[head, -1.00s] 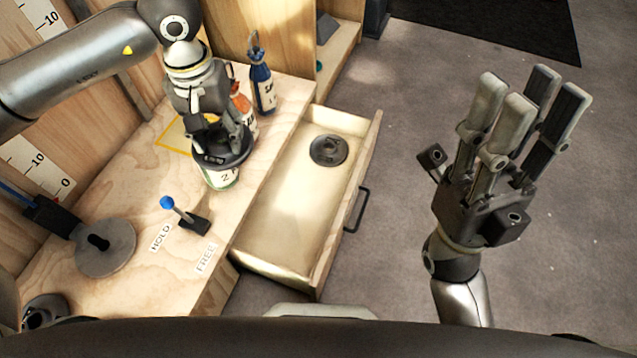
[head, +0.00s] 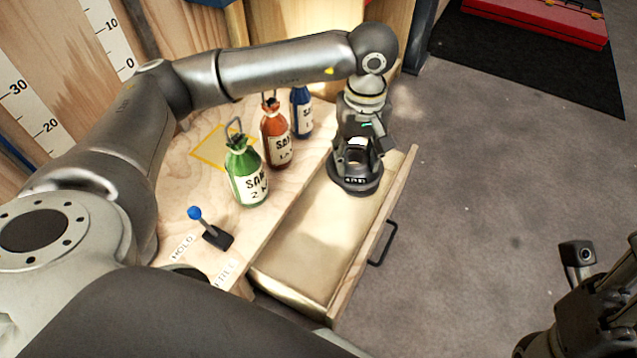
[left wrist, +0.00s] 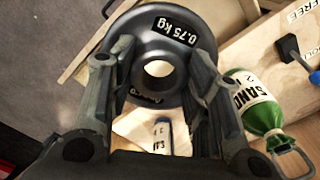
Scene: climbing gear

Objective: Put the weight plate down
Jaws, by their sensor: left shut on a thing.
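My left gripper (head: 357,160) is shut on a round dark weight plate (head: 356,185) in the head view. The plate is over the far part of the open drawer (head: 305,250). I cannot tell whether it touches the drawer floor. In the left wrist view the plate (left wrist: 143,42) shows a 0.75 kg label and a centre hole, with a finger on each side. A second plate seen earlier in the drawer is not visible now. My right gripper (head: 590,310) is at the lower right, largely cut off, and its fingertips are out of view.
A green bottle (head: 247,180), a red bottle (head: 277,140) and a blue bottle (head: 301,115) stand on the wooden bench left of the drawer. A blue-knobbed lever (head: 208,230) stands nearer. A red box (head: 545,20) lies on a black mat at the back right.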

